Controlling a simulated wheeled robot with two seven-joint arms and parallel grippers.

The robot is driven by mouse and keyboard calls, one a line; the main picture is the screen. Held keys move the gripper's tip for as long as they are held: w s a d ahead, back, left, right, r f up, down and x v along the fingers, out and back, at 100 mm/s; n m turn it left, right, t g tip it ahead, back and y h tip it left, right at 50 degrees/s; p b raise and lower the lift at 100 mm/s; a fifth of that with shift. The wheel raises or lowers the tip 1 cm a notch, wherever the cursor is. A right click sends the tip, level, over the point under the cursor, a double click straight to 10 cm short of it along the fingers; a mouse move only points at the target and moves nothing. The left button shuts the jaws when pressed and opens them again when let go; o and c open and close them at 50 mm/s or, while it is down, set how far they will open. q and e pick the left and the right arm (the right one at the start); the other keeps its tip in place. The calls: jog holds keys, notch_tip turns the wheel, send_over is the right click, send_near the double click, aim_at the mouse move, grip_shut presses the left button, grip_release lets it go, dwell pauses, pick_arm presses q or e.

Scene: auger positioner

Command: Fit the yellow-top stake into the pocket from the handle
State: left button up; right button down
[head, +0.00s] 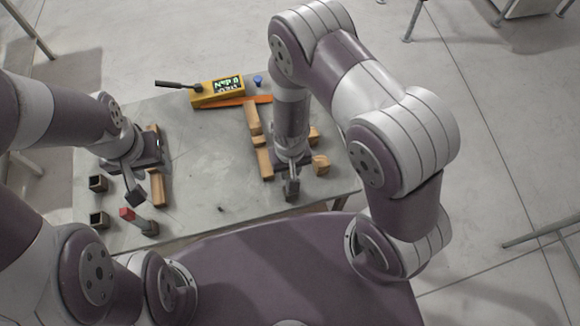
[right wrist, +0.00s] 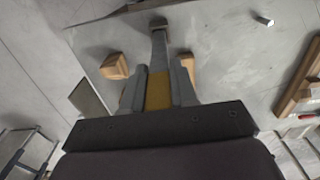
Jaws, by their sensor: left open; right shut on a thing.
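The yellow-top stake (right wrist: 158,90) is between the fingers of my right gripper (right wrist: 158,85). Its yellow part shows between the fingers, and its grey shaft reaches out to a darker end. In the head view my right gripper (head: 291,166) is over the right part of the table, with the stake's dark end (head: 291,189) below it. Two dark, square, hollow-topped blocks (head: 98,183) (head: 99,219), which look like pockets, stand at the table's left edge. My left gripper (head: 138,182) is open to the right of them; its fingers are partly hidden.
A red-top stake (head: 127,213) lies at the front left. A wooden block (head: 157,188) is beside my left gripper. More wooden blocks (head: 264,163) (head: 321,164) flank my right gripper. A yellow device (head: 217,91) and orange bar (head: 235,102) lie at the back. The table's middle (head: 205,155) is mostly clear.

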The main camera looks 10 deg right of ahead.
jog(key=shift+f+b, duration=1.85)
jog(key=shift+f, duration=0.3)
jog(key=c, duration=0.8)
grip_release()
notch_tip(320, 180, up, 13)
jog(key=shift+f+b, duration=0.15)
jog(key=shift+b, duration=0.15)
